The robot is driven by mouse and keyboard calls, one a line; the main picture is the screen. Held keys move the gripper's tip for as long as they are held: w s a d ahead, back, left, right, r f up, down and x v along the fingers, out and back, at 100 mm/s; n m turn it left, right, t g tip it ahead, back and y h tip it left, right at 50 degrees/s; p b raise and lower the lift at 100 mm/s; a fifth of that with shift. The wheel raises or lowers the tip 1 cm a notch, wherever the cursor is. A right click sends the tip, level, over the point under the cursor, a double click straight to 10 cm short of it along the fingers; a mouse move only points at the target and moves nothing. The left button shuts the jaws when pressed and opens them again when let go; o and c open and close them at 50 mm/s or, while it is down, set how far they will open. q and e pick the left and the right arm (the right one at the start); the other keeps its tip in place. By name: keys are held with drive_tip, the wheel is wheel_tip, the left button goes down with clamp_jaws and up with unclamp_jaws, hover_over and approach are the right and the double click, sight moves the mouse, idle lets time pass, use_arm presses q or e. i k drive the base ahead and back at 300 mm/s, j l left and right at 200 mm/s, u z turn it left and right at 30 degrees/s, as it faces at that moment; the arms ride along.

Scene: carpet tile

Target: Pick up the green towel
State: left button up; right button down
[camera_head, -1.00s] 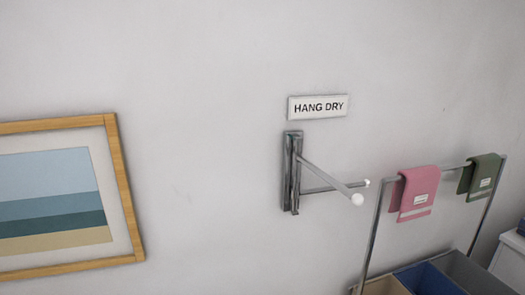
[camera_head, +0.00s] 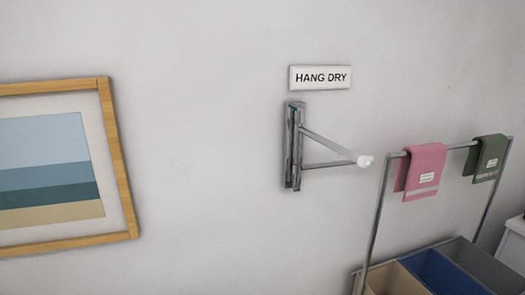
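The green towel (camera_head: 487,158) hangs folded over the right part of a metal rail (camera_head: 462,146) at the right of the head view. It is dark green with a small white label and a paler band near its lower edge. A pink towel (camera_head: 424,172) hangs on the same rail to its left, with a small gap between them. Neither of my grippers shows in the head view.
Below the rail stand open bins, one beige (camera_head: 392,280), one blue (camera_head: 440,270) and one grey (camera_head: 482,264). A wall rack (camera_head: 328,148) with arms sticks out under a "HANG DRY" sign (camera_head: 320,78). A framed picture (camera_head: 118,160) hangs at left. A white cabinet (camera_head: 514,243) stands far right.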

sight(484, 162)
drive_tip(key=z, duration=1.35)
